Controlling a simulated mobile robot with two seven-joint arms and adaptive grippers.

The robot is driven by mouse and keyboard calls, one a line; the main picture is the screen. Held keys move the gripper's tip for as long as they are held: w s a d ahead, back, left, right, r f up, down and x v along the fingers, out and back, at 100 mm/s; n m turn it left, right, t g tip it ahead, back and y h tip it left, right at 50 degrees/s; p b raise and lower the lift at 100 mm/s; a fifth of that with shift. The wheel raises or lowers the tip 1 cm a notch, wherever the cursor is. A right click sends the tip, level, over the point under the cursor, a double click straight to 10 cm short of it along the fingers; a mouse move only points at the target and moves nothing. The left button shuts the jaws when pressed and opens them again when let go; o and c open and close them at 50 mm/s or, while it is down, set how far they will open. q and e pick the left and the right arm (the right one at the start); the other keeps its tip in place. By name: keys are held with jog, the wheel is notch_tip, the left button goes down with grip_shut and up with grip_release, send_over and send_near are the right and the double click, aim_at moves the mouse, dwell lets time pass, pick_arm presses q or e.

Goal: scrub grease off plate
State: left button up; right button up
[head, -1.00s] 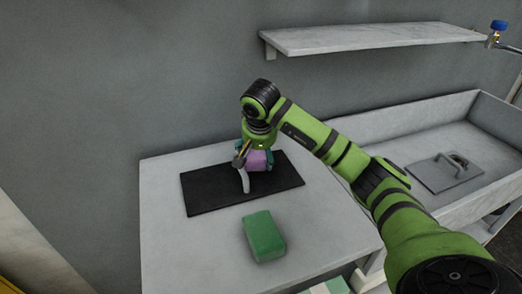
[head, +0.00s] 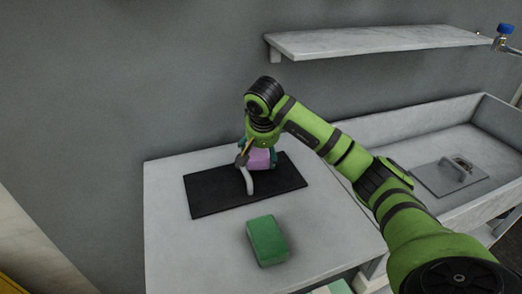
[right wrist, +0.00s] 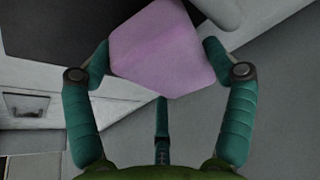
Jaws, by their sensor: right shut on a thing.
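A black rectangular plate (head: 215,199) lies on the light table, with a pale curved handle (head: 249,183) standing up from it. My right gripper (head: 257,155) is over the far part of the plate, behind the handle. It is shut on a purple block, which looks like a sponge (head: 259,159). In the right wrist view the sponge (right wrist: 163,50) sits between the two teal fingers, with the dark plate (right wrist: 60,28) beyond it. I cannot tell whether the sponge touches the plate. My left gripper is not in view.
A green sponge (head: 266,240) lies on the table (head: 190,250) in front of the plate. On the right is a sink (head: 435,140) holding a grey plate with a handle (head: 449,175). An empty shelf (head: 370,40) is on the wall. The table's near left is clear.

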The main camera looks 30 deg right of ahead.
jog(key=v, duration=0.1)
jog(key=p+v, duration=0.1)
jog(key=v, duration=0.1)
jog(key=p+v, duration=0.1)
jog(key=shift+w+d+r, duration=0.25)
jog(key=shift+d+r, duration=0.05)
jog(key=shift+r, duration=0.05)
jog(key=shift+r+p, duration=0.3)
jog(key=shift+p, duration=0.2)
jog(key=shift+r+p, duration=0.55)
jog(key=shift+r, duration=0.4)
jog(key=shift+w, duration=0.1)
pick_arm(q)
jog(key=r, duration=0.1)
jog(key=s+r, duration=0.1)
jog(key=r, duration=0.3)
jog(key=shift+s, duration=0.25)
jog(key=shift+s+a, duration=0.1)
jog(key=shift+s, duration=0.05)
